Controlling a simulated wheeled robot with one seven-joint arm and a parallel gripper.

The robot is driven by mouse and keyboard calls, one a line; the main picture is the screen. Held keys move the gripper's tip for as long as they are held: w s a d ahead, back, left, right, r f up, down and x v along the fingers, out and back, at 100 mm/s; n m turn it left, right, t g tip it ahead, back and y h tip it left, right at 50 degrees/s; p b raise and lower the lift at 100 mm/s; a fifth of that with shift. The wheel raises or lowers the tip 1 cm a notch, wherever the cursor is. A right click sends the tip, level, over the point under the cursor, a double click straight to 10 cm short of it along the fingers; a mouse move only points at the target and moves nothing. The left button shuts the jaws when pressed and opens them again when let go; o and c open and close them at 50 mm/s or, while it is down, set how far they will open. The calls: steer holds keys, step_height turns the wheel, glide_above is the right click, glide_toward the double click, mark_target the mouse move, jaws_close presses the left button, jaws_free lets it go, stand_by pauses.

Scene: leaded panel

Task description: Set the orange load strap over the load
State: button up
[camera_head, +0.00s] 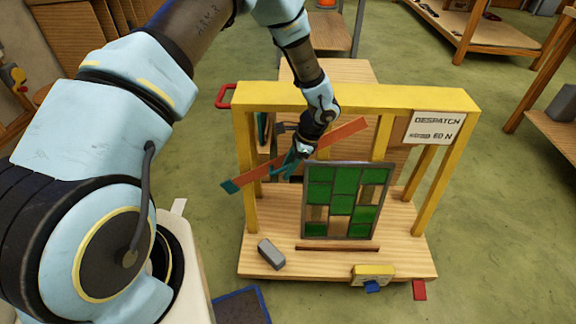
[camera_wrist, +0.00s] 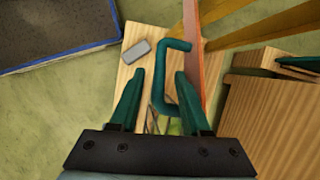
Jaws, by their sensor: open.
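The load is a leaded panel (camera_head: 341,199) of green and clear panes, standing upright on a wooden bed. My gripper (camera_head: 290,166) is open at the strap; in the wrist view its fingertips (camera_wrist: 159,73) lie either side of the handle's bar. Contact cannot be told.
A grey block (camera_head: 271,254) lies on the bed (camera_head: 255,225) at front left. A yellow box with a blue part (camera_head: 373,275) is at the front edge.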

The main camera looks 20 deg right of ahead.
steer(key=shift+c, duration=0.3)
jaws_close()
stand_by(1.1)
